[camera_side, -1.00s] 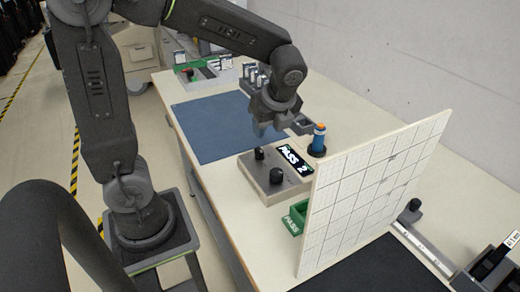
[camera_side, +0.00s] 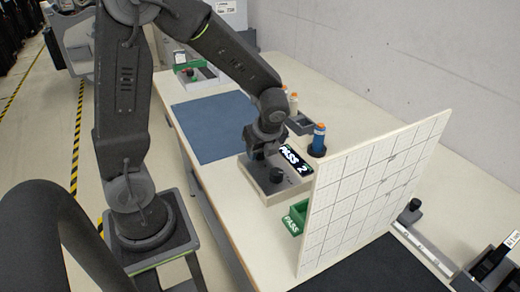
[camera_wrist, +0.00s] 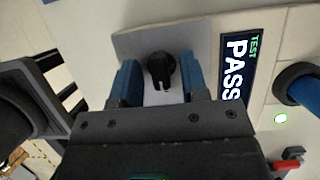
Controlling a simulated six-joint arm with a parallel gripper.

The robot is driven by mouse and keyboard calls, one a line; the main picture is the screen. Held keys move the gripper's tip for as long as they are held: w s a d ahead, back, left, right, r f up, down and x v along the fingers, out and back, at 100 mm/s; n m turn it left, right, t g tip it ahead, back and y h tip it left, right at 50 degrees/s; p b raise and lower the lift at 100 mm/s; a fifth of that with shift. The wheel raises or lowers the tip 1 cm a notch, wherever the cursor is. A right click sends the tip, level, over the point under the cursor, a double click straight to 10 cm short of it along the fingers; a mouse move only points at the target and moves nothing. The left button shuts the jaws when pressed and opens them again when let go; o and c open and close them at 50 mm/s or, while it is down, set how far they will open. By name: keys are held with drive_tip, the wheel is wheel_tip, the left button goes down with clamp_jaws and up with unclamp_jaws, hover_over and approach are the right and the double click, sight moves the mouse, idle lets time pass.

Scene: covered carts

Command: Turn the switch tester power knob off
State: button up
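In the wrist view, a black pointer knob (camera_wrist: 160,70) lies between the two blue finger pads of my open gripper (camera_wrist: 158,80), with a gap on both sides. The lit display (camera_wrist: 236,70) is to its right. I cannot tell which knob is the power knob.
An orange and blue cylinder (camera_side: 318,140) stands in a dark ring behind the tester. A blue mat (camera_side: 210,128) lies at the left, clear.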

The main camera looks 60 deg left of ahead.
clamp_jaws()
drive_tip(key=shift+n, duration=0.3)
drive_tip(key=n+g, duration=0.1)
drive_tip(key=n, duration=0.2)
drive_tip(key=shift+f+n+g, duration=0.1)
drive_tip(key=shift+n+g, duration=0.3)
drive_tip(key=n+g+h, duration=0.1)
drive_tip(key=n, duration=0.3)
drive_tip(key=shift+w+n, duration=0.1)
drive_tip(key=shift+n, duration=0.2)
drive_tip(key=n, duration=0.2)
drive_tip(key=n+g+h, duration=0.1)
drive_tip(key=n, duration=0.1)
drive_tip(key=shift+a+h, duration=0.1)
drive_tip(key=shift+h, duration=0.2)
drive_tip(key=n+h, duration=0.1)
drive_tip(key=n, duration=0.3)
drive_tip(key=shift+n+g+h, duration=0.3)
drive_tip(key=shift+g+h, duration=0.1)
drive_tip(key=shift+n, duration=0.3)
